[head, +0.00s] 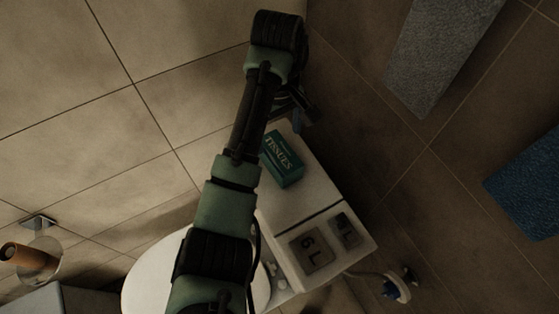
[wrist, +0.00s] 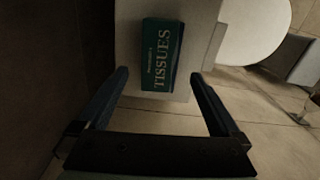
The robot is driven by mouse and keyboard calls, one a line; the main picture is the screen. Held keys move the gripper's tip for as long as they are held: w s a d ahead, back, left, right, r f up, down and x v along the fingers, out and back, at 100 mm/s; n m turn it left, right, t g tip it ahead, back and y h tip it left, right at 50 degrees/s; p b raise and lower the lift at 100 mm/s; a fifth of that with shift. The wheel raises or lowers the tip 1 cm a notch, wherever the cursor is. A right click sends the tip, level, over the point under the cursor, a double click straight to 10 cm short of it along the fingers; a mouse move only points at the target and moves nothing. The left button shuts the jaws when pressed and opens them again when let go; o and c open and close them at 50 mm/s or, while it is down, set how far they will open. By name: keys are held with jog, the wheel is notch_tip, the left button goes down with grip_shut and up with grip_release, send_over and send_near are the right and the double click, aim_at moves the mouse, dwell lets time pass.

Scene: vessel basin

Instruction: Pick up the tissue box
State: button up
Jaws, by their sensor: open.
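The tissue box is teal green with "TISSUES" printed on it. In the head view the tissue box (head: 283,162) sits on the white toilet tank top (head: 306,190), just right of my arm, which may cover part of it. In the wrist view the tissue box (wrist: 161,55) lies ahead of my fingers, roughly between their lines and apart from them. My gripper (wrist: 160,78) is open and empty. In the head view my gripper (head: 300,106) is dark, partly hidden, and close to the box's far end.
The toilet lid (head: 150,277) is beside the tank, partly behind my arm. Two flush buttons (head: 322,243) are at the tank's near end. A paper roll holder (head: 38,262) is at left.

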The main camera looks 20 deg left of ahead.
aim_at(279, 152)
notch_tip(279, 152, down, 3)
jog(key=shift+s+r, duration=0.15)
jog(key=shift+r, duration=0.05)
notch_tip(279, 152, down, 6)
jog(key=shift+d+r, duration=0.15)
jog(key=shift+c, duration=0.3)
jog(key=c, duration=1.3)
notch_tip(279, 152, up, 9)
jog(key=shift+f+p, duration=0.1)
jog(key=shift+p, duration=0.65)
jog(key=shift+r+p, duration=0.6)
jog(key=shift+r, duration=0.1)
